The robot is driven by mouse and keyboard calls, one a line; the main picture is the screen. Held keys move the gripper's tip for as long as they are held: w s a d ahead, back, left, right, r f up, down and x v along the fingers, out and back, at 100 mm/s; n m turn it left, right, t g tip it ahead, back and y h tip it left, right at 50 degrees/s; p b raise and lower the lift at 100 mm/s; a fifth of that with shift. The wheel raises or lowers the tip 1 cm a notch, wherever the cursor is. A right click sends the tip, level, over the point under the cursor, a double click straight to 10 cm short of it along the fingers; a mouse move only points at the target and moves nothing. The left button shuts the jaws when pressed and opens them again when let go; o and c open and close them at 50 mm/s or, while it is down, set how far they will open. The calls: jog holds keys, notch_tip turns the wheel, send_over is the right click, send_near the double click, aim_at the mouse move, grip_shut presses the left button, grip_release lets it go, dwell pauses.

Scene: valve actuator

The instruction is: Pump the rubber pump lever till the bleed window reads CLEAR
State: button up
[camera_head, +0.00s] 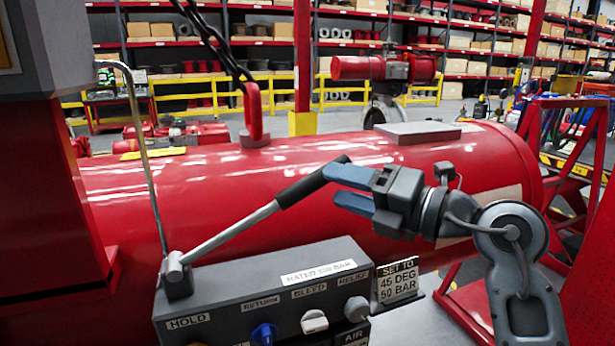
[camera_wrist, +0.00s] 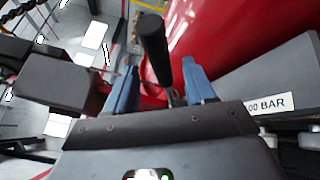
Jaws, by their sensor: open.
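The pump lever (camera_head: 240,227) is a silver rod with a black rubber grip (camera_head: 312,182). It rises to the right from a pivot at the left end of a dark grey control block (camera_head: 250,292). My gripper (camera_head: 340,186) is open, its blue fingers pointing left at the grip's upper end. In the wrist view the black grip (camera_wrist: 153,45) stands between the two blue fingers (camera_wrist: 160,88), with gaps seen on both sides. The block carries labels HOLD, RETURN, BLEED and RELIEF. I cannot make out a bleed window reading.
A large red cylinder (camera_head: 420,165) lies behind the lever. A thin bent metal rod (camera_head: 145,160) stands left of it. A blue knob (camera_head: 264,334), a white knob (camera_head: 314,321) and a grey knob (camera_head: 357,309) sit on the block. A sign (camera_head: 398,281) reads SET TO 45 DEG 50 BAR.

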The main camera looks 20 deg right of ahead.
jog(key=x, duration=0.7)
jog(key=shift+p, duration=0.35)
jog(key=shift+w+a, duration=0.1)
jog(key=shift+a, duration=0.05)
jog(key=shift+c, duration=0.5)
grip_shut()
